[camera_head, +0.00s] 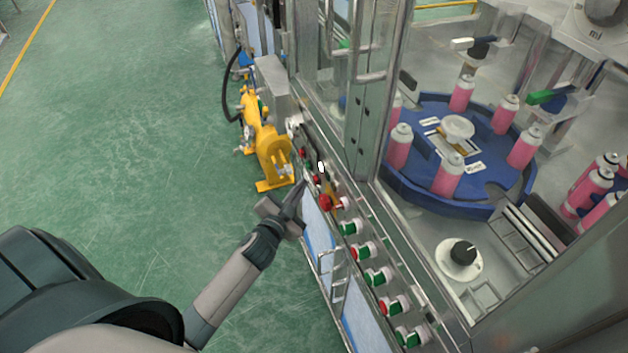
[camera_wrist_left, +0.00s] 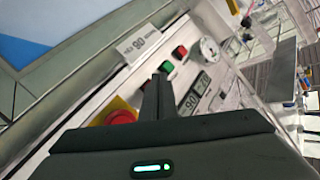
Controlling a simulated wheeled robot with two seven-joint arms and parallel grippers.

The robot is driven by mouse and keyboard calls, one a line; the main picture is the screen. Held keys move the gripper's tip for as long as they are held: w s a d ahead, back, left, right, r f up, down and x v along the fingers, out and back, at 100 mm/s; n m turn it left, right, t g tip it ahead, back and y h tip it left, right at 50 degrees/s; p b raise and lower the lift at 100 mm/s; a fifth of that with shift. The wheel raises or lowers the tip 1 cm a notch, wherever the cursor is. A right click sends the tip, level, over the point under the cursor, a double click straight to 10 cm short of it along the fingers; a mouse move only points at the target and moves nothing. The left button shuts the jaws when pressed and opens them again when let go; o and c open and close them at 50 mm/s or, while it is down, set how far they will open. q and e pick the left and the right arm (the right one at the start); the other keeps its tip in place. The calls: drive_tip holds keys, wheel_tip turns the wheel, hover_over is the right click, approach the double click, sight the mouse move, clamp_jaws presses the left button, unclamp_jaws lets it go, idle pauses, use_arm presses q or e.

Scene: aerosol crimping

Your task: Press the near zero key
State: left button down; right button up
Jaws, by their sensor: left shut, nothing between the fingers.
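My left gripper (camera_head: 302,184) is shut and empty, with its fingertips close to the upper end of the machine's control panel. In the left wrist view its closed fingers (camera_wrist_left: 157,80) point at the panel beside a green button (camera_wrist_left: 166,67) and a red button (camera_wrist_left: 180,51). A small display or key unit (camera_wrist_left: 192,98) lies just right of the fingers. Which key is the near zero key cannot be read. The fingers hide part of the panel, and contact cannot be told. My right gripper is not in view.
A red mushroom button (camera_head: 327,202) on a yellow plate (camera_wrist_left: 98,119) is close to the fingers. Green buttons (camera_head: 349,228) and red ones run down the panel. A round gauge (camera_wrist_left: 209,48) is beyond. A yellow machine (camera_head: 270,150) stands left; the green floor (camera_head: 120,130) is clear.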

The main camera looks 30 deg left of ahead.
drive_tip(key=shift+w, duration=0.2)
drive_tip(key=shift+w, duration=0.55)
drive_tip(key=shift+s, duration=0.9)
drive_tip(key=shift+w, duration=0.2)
use_arm(q)
drive_tip(key=shift+w+d, duration=0.3)
drive_tip(key=shift+w, duration=0.05)
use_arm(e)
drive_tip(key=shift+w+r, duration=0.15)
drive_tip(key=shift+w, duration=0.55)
